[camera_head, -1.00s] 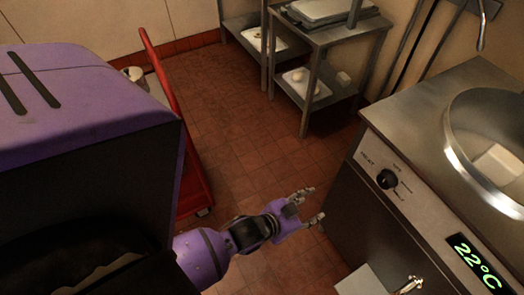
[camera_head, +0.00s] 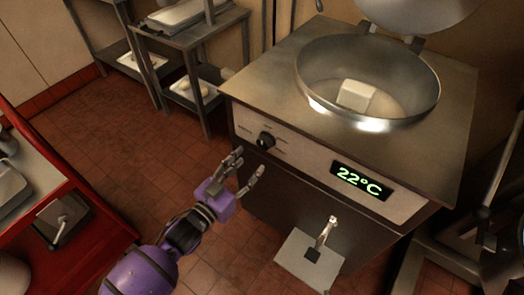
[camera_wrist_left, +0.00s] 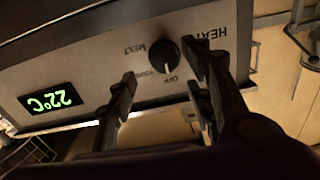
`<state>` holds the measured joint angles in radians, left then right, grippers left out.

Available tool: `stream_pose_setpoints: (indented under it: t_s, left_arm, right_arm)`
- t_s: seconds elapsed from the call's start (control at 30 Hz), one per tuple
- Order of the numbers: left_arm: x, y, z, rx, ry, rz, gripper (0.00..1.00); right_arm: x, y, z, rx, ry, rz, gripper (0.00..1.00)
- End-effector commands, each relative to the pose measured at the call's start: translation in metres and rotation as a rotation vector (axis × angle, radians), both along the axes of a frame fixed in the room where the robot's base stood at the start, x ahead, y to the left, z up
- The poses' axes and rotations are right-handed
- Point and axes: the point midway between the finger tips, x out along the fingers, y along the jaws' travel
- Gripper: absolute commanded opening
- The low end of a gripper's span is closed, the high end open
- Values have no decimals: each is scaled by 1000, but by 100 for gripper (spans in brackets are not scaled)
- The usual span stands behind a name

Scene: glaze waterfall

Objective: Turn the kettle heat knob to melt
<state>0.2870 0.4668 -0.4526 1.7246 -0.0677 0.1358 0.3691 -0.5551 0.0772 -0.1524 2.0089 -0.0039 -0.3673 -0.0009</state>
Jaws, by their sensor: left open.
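The kettle (camera_head: 430,88) is a round steel bowl set in a steel cabinet, with a pale block (camera_head: 356,95) inside. The black heat knob (camera_head: 265,140) is on the cabinet's front panel, left of the green 22°C display (camera_head: 361,180). My left gripper (camera_head: 246,166) is open and empty, just in front of and below the knob, not visibly touching it. In the left wrist view the panel appears upside down; the knob (camera_wrist_left: 165,55) lies beyond the gap between the open fingers (camera_wrist_left: 160,88). Its white pointer mark is toward OFF; MELT is printed on another side. My right gripper is not in view.
A drain tap (camera_head: 327,232) sticks out low on the cabinet front, above a metal plate (camera_head: 300,262). A red cart (camera_head: 75,215) stands at the left. Steel shelving (camera_head: 190,45) stands behind. Tiled floor is open between the cart and kettle.

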Motion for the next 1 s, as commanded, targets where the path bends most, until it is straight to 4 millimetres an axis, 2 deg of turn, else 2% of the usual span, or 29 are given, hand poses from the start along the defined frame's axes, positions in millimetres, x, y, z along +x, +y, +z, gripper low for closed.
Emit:
stream_pose_setpoints:
  t_s: [0.17, 0.4, 0.6, 0.97, 1.0]
  left_arm:
    - [6, -8, 7, -51, -2, -11, 47]
    - [37, -30, 8, -49, -3, -11, 47]
    - [57, -44, 7, -47, 0, -10, 47]
    - [62, -48, 6, -47, 1, -10, 47]
    - [62, -48, 6, -47, 1, -10, 43]
  right_arm:
    - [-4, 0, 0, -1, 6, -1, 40]
    - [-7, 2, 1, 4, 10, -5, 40]
    - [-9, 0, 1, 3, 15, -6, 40]
    - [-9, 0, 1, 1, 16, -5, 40]
    - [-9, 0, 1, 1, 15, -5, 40]
